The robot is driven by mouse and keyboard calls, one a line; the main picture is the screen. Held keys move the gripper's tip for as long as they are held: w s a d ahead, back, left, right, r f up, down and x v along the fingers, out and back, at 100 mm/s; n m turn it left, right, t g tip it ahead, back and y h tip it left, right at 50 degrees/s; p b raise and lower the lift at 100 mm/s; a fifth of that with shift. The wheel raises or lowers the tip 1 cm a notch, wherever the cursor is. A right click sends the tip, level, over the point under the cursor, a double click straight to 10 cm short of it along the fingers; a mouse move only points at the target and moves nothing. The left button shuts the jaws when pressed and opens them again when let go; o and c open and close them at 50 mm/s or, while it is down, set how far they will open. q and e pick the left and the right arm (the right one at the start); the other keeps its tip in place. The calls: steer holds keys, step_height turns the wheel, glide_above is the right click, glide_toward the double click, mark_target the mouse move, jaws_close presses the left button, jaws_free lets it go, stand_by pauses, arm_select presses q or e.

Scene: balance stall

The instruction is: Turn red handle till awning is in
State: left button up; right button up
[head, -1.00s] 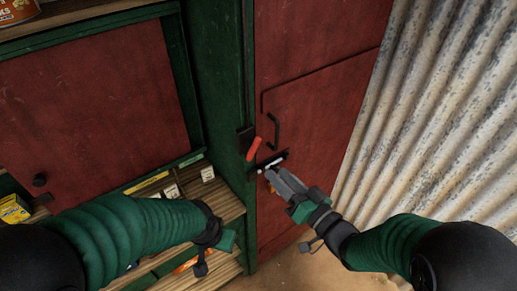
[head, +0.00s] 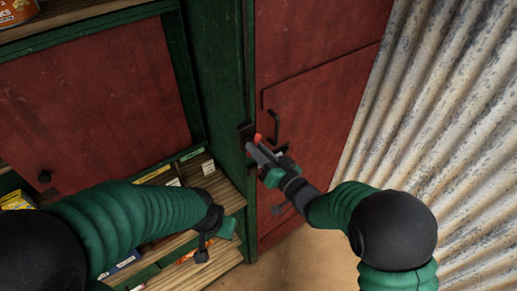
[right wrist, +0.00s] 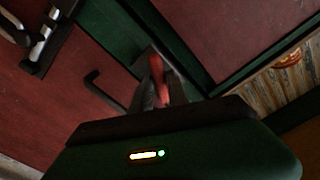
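The red handle (head: 258,138) sits on a dark mount at the green post left of the tall red door. My right gripper (head: 259,153) is at the handle and hides most of it in the head view. In the right wrist view the red handle (right wrist: 157,69) rises between the grey fingers of my right gripper (right wrist: 153,92); I cannot tell whether they are closed on it. My left gripper (head: 215,248) hangs low over the shelf, away from the handle, its fingers unclear. The awning is not in view.
The tall red door (head: 320,110) has a dark pull handle (head: 274,126) close to the red handle. A slatted shelf (head: 228,192) with small boxes lies below left. A corrugated metal wall (head: 430,120) stands on the right.

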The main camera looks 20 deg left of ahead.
jaws_close()
steer(key=shift+f, duration=0.1)
steer(key=n+b, duration=1.9)
steer(key=b, duration=0.4)
steer(key=shift+f, duration=0.25)
stand_by(0.6)
